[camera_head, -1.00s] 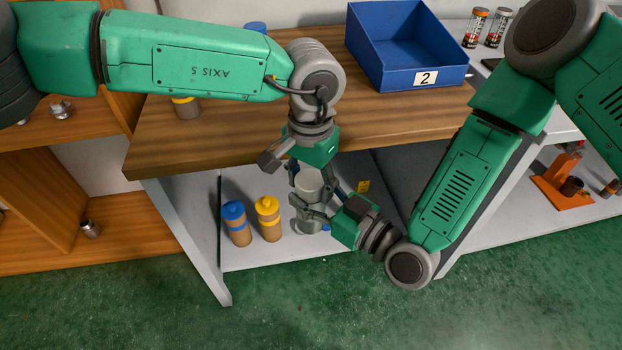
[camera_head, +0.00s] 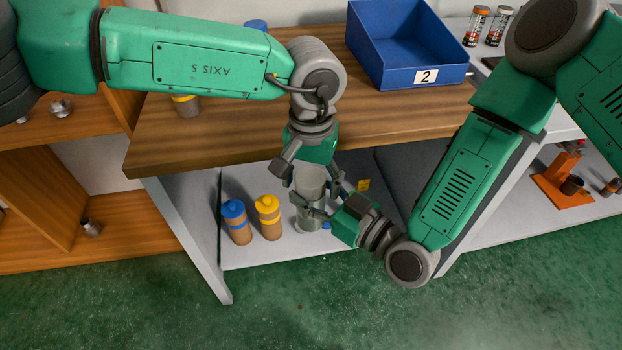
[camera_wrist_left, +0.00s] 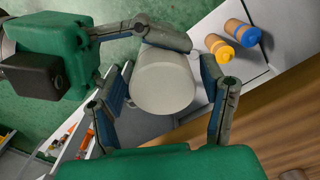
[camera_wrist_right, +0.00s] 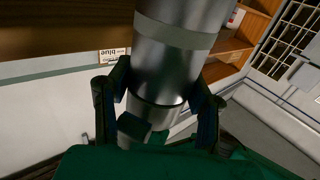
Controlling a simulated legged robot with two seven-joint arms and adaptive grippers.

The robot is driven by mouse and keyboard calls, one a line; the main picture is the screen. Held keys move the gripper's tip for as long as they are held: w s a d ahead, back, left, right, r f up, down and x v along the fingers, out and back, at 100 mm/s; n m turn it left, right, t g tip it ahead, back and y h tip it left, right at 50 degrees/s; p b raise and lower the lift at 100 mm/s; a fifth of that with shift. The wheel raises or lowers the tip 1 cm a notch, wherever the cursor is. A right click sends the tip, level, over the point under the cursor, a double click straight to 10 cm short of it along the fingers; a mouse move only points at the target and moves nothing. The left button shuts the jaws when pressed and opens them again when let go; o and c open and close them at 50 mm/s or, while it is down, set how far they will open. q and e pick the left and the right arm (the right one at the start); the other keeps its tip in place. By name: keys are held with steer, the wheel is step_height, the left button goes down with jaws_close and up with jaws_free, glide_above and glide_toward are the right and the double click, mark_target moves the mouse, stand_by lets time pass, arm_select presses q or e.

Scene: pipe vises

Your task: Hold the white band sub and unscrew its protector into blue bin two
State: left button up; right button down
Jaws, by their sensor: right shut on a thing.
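The white band sub (camera_head: 308,222) is a grey metal cylinder standing roughly upright in front of the bench. Its pale band (camera_wrist_right: 177,32) shows in the right wrist view. My right gripper (camera_head: 311,208) is shut on the sub's body from the side. The pale protector (camera_head: 311,180) sits on the sub's top end and shows from above in the left wrist view (camera_wrist_left: 163,85). My left gripper (camera_head: 311,175) is open above, its fingers spread around the protector with gaps beside it. Blue bin two (camera_head: 400,50) stands empty on the bench top.
A blue-capped bottle (camera_head: 236,222) and a yellow-capped bottle (camera_head: 268,217) stand on the lower shelf (camera_head: 285,255) left of the sub. The wooden bench top (camera_head: 230,140) lies behind my grippers. An orange stand (camera_head: 563,185) is at the right.

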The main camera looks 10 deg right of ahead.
arm_select(q)
steer(key=shift+r, duration=0.15)
step_height(320, 180, up, 4)
steer(key=shift+r, duration=0.2)
steer(key=shift+c, duration=0.5)
step_height(320, 180, up, 3)
steer(key=m, duration=0.3)
steer(key=shift+w, duration=0.15)
steer(key=shift+a+f, duration=0.1)
steer(key=shift+f, duration=3.8)
steer(key=c, duration=1.2)
steer(key=n, duration=0.3)
